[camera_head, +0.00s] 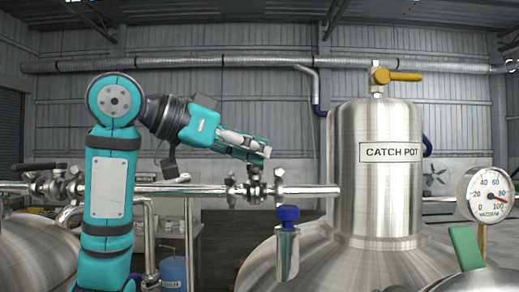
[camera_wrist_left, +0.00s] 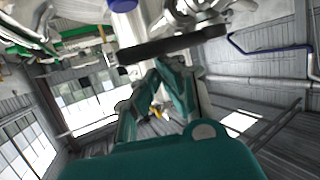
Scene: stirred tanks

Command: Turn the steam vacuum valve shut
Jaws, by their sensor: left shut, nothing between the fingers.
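My left gripper (camera_head: 267,152) is at the end of the teal arm coming in from the left. It is shut and empty, just above a metal valve (camera_head: 252,186) on the horizontal steel pipe. The gripper partly covers the top of this valve. In the left wrist view, a dark bar-shaped handle (camera_wrist_left: 172,46) lies across the picture just beyond the fingertips (camera_wrist_left: 160,68); I cannot tell whether they touch. No readable label marks the steam vacuum valve, so I cannot tell for certain which valve it is. My right gripper is not in view.
A steel catch pot (camera_head: 375,190) with a yellow-handled valve (camera_head: 395,76) stands right. A vacuum gauge (camera_head: 488,195) and a green flat piece (camera_head: 465,247) are at far right. A blue-topped fitting (camera_head: 288,214) hangs below the pipe. Another valve (camera_head: 55,183) is at left.

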